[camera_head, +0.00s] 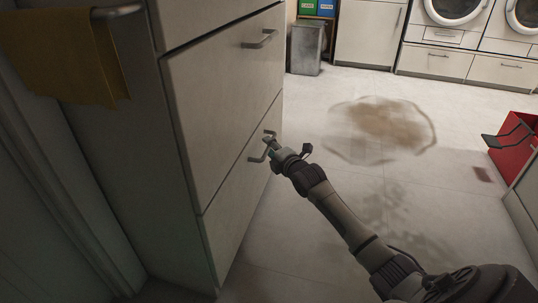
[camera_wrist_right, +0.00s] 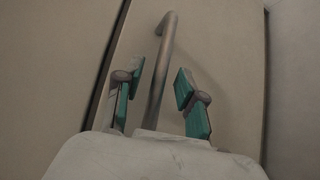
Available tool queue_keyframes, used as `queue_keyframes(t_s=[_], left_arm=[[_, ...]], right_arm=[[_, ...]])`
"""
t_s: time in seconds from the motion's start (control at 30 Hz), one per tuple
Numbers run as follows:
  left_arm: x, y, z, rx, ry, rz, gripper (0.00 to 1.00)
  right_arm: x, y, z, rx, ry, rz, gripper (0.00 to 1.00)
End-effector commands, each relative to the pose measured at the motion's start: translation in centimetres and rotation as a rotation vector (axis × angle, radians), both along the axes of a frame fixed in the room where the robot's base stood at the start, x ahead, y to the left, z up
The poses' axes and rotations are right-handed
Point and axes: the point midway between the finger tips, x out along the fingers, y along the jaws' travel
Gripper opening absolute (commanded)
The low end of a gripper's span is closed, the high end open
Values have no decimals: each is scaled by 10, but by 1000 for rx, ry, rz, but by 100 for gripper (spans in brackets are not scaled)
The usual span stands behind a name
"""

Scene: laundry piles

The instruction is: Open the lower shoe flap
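The lower shoe flap (camera_head: 238,196) is a pale front low on the cabinet at the left of the head view, and it appears closed. Its metal bar handle (camera_head: 259,158) is near the flap's top. My right gripper (camera_head: 272,147) is at this handle. In the right wrist view the handle (camera_wrist_right: 160,75) runs between the two teal-padded fingers of my right gripper (camera_wrist_right: 157,90). The fingers are spread, with a visible gap on each side of the bar. My left gripper is not in view.
The upper flap (camera_head: 220,95) with its own handle (camera_head: 262,40) is above and closed. A yellow cloth (camera_head: 60,55) hangs at the upper left. A grey bin (camera_head: 306,48) stands at the back. The floor beside the cabinet is open, with a brown stain (camera_head: 385,125).

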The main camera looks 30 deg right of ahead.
Motion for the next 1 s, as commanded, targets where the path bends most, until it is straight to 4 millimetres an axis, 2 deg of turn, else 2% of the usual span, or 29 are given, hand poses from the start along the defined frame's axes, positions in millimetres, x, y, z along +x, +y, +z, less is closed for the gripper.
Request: queue_keyframes(t_s=[0.13,0.4,0.43,0.67,1.0], left_arm=[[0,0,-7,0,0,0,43],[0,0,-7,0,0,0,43],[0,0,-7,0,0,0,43],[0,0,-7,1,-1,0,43],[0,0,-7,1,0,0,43]], right_arm=[[9,0,-2,-1,0,0,39],[10,0,-1,0,1,1,39],[10,0,-1,0,1,1,38],[10,0,-1,0,1,1,0],[10,0,-1,0,1,1,0]])
